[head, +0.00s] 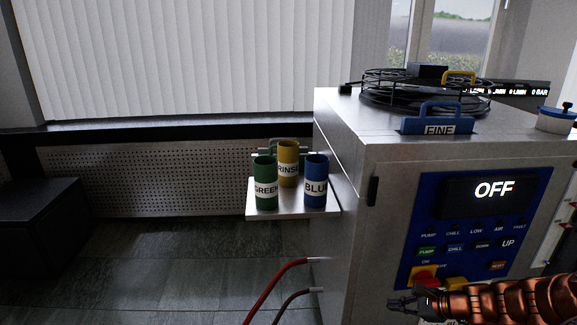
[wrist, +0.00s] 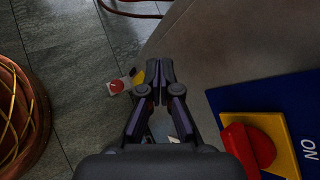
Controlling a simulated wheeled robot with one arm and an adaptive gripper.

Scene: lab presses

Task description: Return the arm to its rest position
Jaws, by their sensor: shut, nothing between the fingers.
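My gripper (head: 408,303) is at the lower right of the head view, in front of the lower part of the machine's blue control panel (head: 415,240). In the wrist view my gripper (wrist: 158,85) has its fingers together, with nothing held between them. My copper-coloured arm reaches in from the right edge of the head view. The red switch knob on a yellow plate shows partly behind the gripper in the head view (head: 424,275) and beside it at lower right in the wrist view (wrist: 250,148).
The grey machine (head: 345,200) fills the right side, its display (head: 490,188) reading OFF. A side shelf (head: 280,212) holds green (head: 265,172), yellow (head: 288,152) and blue (head: 316,170) cups. Red hoses (head: 275,285) leave the machine low at left. Open floor (head: 150,265) lies left.

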